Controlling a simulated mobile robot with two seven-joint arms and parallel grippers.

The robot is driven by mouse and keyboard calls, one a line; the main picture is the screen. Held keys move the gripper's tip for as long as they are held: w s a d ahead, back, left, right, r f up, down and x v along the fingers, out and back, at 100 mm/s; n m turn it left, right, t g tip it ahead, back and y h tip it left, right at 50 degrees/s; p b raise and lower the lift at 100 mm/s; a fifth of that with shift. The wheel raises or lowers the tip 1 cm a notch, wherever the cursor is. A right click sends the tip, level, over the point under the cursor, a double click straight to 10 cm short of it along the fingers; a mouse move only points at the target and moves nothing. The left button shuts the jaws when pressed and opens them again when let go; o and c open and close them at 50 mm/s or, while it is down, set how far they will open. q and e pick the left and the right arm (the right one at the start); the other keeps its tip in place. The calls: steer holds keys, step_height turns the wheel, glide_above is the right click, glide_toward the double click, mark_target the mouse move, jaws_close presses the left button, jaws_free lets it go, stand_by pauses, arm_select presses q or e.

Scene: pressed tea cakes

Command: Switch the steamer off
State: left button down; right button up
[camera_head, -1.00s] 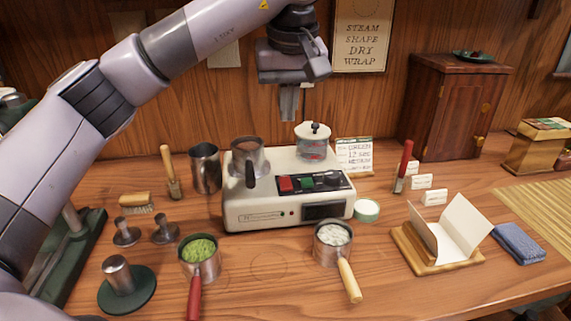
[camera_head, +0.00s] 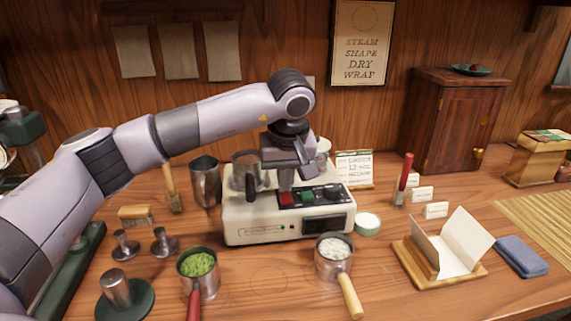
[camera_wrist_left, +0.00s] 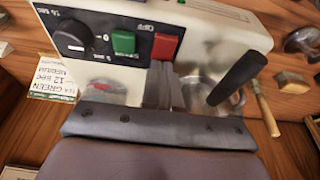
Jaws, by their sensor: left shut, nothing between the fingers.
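The cream steamer (camera_head: 262,229) stands mid-table. Its black control panel holds a red button (camera_head: 288,198), a green button (camera_head: 307,195) and a dark knob (camera_head: 332,192). In the left wrist view the red button (camera_wrist_left: 165,46) has an OFF label beside it, next to the green button (camera_wrist_left: 123,42) and the knob (camera_wrist_left: 72,38). My left gripper (camera_head: 286,184) is shut and empty, pointing down just over the panel by the red button. In the left wrist view its fingertips (camera_wrist_left: 160,66) appear at the red button's edge; I cannot tell whether they touch. My right gripper is out of view.
A metal cup (camera_head: 246,172) with a dark handle sits on the steamer's left top. A lidded glass pot (camera_head: 322,148) is partly hidden behind my gripper. Pans of green leaves (camera_head: 198,264) and white matter (camera_head: 333,247) stand in front. A card (camera_head: 354,168) stands behind.

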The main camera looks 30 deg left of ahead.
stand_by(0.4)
arm_select(q)
steer(key=shift+f+p, duration=0.1)
steer(key=shift+p, duration=0.25)
steer(key=shift+f+g, duration=0.15)
steer(key=shift+g, duration=0.15)
steer(key=shift+s+d, duration=0.5)
steer(key=shift+s, duration=0.1)
